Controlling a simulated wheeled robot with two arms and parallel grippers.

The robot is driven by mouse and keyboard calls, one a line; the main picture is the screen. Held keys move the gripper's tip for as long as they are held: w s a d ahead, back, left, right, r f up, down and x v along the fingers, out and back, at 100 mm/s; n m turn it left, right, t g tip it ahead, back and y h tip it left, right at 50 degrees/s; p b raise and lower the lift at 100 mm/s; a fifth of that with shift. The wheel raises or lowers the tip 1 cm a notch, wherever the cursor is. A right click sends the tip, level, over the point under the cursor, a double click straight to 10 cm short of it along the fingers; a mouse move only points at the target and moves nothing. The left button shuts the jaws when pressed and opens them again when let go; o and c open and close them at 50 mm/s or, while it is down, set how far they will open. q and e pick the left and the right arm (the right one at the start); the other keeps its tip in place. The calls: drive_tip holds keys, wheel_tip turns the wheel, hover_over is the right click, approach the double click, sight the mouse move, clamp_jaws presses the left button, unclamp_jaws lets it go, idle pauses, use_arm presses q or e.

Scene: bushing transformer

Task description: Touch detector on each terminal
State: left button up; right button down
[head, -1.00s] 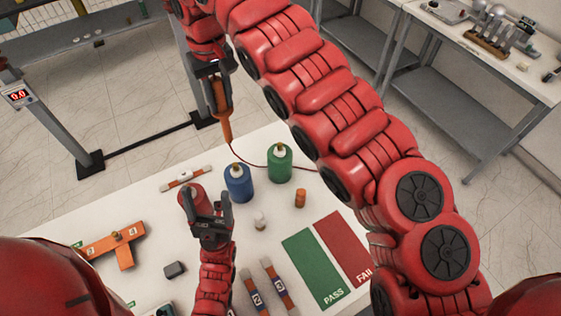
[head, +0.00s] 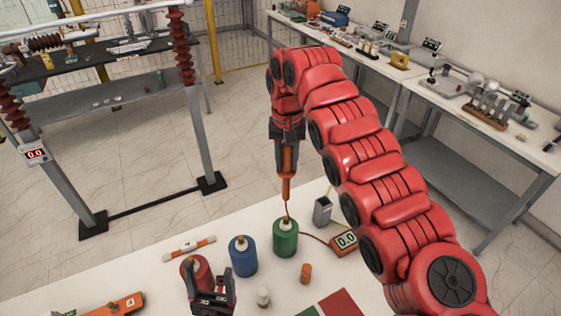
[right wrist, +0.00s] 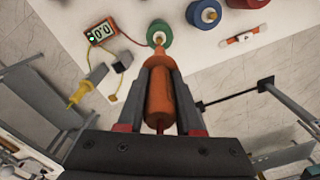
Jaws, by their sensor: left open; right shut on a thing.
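My right gripper (head: 287,140) is shut on an orange probe-like detector (head: 286,170), which points down; it also shows in the right wrist view (right wrist: 160,95). The detector's tip is just above or at the top of the green terminal (head: 285,240); I cannot tell whether they touch. The green terminal also shows in the right wrist view (right wrist: 159,31). The blue terminal (head: 243,258) stands left of it, and the red terminal (head: 193,268) further left. My left gripper (head: 209,282) is open at the red terminal and partly hides it.
An orange meter (head: 345,241) reads 0.0 beside a grey holder (head: 322,211). A small orange cylinder (head: 305,273) and a white piece (head: 263,296) stand in front. An orange-white bar (head: 189,248) lies at the table's back edge. A metal frame (head: 195,110) stands behind.

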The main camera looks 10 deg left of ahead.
sight(287, 174)
drive_tip(key=shift+d+f+b, duration=0.1)
drive_tip(key=shift+b, duration=0.2)
wheel_tip(287, 174, down, 4)
drive_tip(key=b, duration=0.4)
drive_tip(key=shift+f, duration=0.2)
idle(0.4)
